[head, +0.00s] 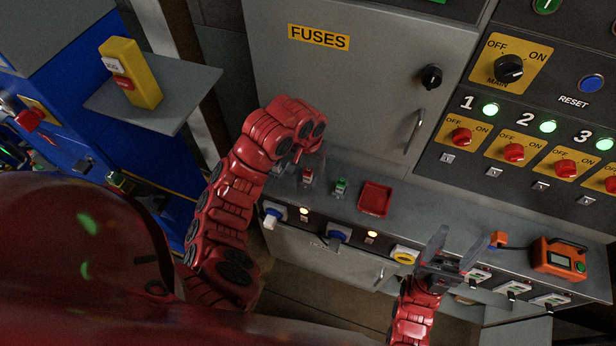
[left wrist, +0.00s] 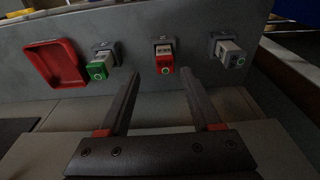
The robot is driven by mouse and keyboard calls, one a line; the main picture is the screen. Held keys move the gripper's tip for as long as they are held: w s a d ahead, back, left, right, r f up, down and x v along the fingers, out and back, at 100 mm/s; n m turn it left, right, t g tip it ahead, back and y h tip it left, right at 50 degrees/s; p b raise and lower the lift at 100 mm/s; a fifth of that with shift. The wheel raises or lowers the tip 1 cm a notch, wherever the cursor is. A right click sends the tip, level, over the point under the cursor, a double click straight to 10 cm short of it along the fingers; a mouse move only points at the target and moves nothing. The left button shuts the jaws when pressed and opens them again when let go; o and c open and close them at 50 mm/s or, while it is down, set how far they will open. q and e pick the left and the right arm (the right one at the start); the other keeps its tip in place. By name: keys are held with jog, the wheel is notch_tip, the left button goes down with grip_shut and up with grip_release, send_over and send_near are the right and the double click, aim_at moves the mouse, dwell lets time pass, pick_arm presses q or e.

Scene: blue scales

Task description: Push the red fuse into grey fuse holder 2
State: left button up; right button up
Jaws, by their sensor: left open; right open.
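The red fuse (head: 307,176) stands on the grey ledge, the middle one of a row of three. In the left wrist view the red fuse (left wrist: 164,63) stands in a grey holder (left wrist: 164,43); I cannot tell how deep it sits, and no holder number is readable. My left gripper (left wrist: 160,73) is open and empty, its fingertips on either side of the red fuse in that view, with the fuse apparently just beyond them. In the head view its fingers are mostly hidden by the red wrist. My right gripper (head: 462,238) is open and empty over the ledge's right part.
A green fuse (left wrist: 97,70) and a grey-white fuse (left wrist: 231,55) flank the red one in their holders. A red tray (head: 375,199) lies beside the green fuse. An orange meter (head: 559,259) stands at the right. The FUSES cabinet (head: 345,95) rises behind the ledge.

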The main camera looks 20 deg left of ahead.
aim_at(308, 172)
pick_arm(q)
jog(key=shift+f, duration=0.2)
jog(key=f+p, duration=0.2)
jog(key=f, duration=0.1)
jog(key=shift+a+f, duration=0.15)
jog(key=shift+a, duration=0.2)
jog(key=shift+w+f, duration=0.25)
jog(key=shift+f, duration=0.45)
grip_shut()
